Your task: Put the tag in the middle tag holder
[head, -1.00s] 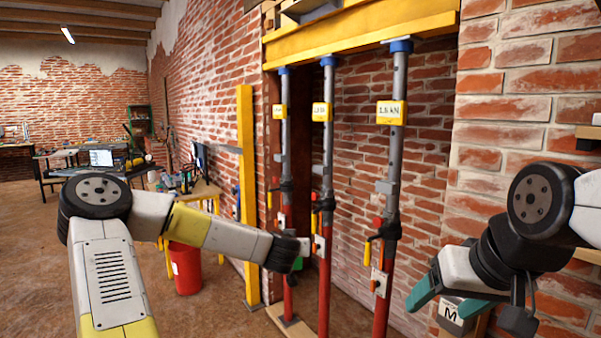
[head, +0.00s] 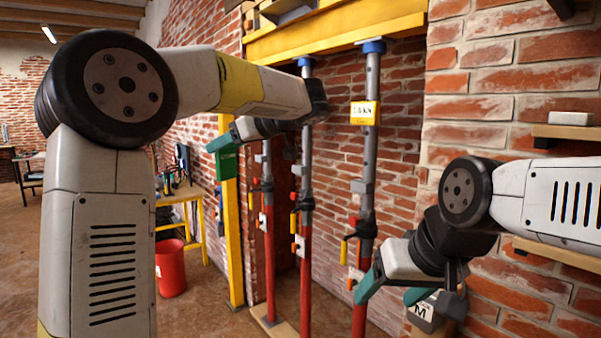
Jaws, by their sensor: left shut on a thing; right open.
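My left gripper (head: 222,148) is raised in front of the yellow upright and is shut on a small green piece (head: 228,164), which I take as the tag; its outline blends with the green fingertips. Three red and grey props stand in the wall opening. The middle prop (head: 306,195) has a small white plate (head: 299,246) that looks like its tag holder. My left gripper is apart from it, above and to its left. My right gripper (head: 392,291) is open and empty, low in front of the wall at the right.
The left prop (head: 268,240) is partly hidden above by my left arm. A grey block marked M (head: 425,313) is by my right gripper. A red bucket (head: 170,267) stands left on the floor.

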